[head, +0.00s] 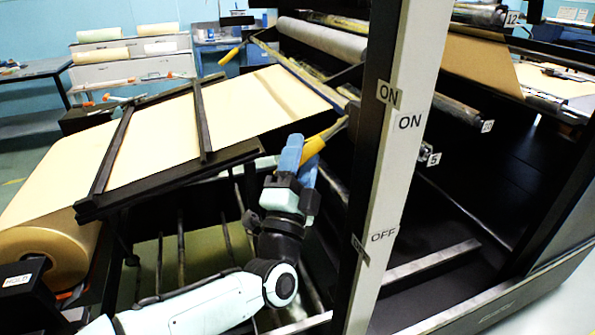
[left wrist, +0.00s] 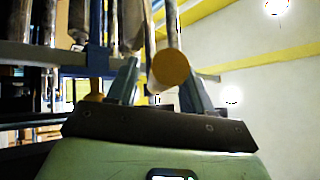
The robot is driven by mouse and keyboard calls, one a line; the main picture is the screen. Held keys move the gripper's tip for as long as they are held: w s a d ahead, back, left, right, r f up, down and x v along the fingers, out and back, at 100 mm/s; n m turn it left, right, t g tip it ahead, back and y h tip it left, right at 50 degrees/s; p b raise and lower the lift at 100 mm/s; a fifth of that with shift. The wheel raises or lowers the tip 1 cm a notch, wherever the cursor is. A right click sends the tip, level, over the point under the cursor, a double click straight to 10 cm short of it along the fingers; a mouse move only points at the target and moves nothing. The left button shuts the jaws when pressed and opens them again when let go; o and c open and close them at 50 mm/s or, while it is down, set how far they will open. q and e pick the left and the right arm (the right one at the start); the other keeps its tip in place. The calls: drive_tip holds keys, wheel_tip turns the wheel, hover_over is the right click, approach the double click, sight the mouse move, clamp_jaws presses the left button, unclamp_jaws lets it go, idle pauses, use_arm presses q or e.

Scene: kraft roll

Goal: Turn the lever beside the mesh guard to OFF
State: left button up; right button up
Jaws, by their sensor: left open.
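A lever with a yellow handle (head: 313,146) sticks out to the lower left beside the dark post, a little below the height of the upper ON label (head: 389,93). In the left wrist view, the round yellow handle end (left wrist: 170,69) lies between the two spread fingertips (left wrist: 160,75); contact cannot be told. The lever's pivot is partly hidden by the post. I cannot make out the mesh guard clearly. My right gripper is out of view.
The pale post (head: 398,150) and dark frame stand close to the right of my left gripper. A kraft paper sheet (head: 150,140) on a black frame and its roll (head: 50,250) lie to the left. Another yellow handle (head: 230,55) is farther back.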

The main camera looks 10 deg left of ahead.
use_arm(q)
drive_tip(key=v, duration=1.3)
drive_tip(key=shift+s, duration=0.15)
